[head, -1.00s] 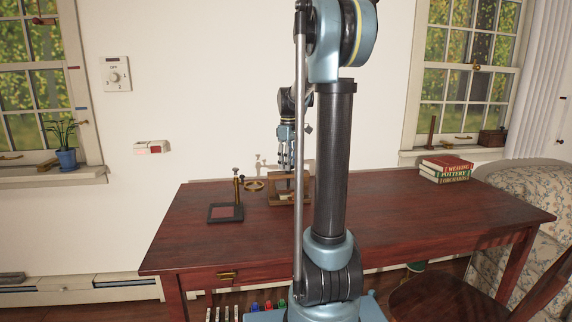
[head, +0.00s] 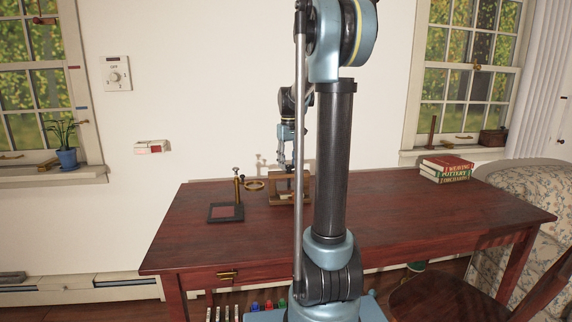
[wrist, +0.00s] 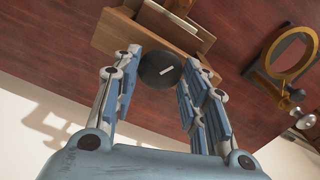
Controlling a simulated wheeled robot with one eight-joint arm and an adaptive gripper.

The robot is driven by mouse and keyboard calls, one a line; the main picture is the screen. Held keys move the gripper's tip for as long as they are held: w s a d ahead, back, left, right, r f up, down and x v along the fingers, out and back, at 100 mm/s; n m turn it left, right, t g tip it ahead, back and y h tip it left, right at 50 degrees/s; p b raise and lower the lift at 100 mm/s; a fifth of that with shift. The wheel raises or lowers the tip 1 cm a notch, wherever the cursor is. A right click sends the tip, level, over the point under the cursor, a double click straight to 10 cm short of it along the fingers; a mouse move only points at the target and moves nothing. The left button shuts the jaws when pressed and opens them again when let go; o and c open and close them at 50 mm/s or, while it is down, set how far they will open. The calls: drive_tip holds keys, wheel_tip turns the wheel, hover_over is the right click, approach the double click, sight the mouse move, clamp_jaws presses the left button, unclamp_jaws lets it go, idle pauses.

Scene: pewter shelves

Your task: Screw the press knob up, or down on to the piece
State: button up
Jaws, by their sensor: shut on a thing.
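The small wooden press (head: 306,190) stands on the desk, left of my arm's column in the head view. Its frame (wrist: 118,36) also shows at the top of the wrist view. The round dark press knob (wrist: 158,70), with a white mark on its top, sits between my fingertips in the wrist view. My gripper (head: 287,168) points down over the press and is shut on the knob. In the head view the knob is too small to make out. A piece inside the press cannot be told clearly.
A magnifier stand with a brass ring (head: 254,185) and dark base (head: 226,212) stands close to the left of the press; its ring (wrist: 291,54) shows at right in the wrist view. Books (head: 446,168) lie on the right of the desk (head: 400,225). The desk's middle right is clear.

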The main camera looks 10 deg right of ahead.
drive_tip(key=m, duration=0.4)
drive_tip(key=shift+m, duration=0.3)
drive_tip(key=m, duration=0.4)
drive_tip(key=shift+m, duration=0.4)
drive_tip(key=o, duration=1.1)
drive_tip(key=shift+c, duration=0.2)
drive_tip(key=shift+r, duration=0.1)
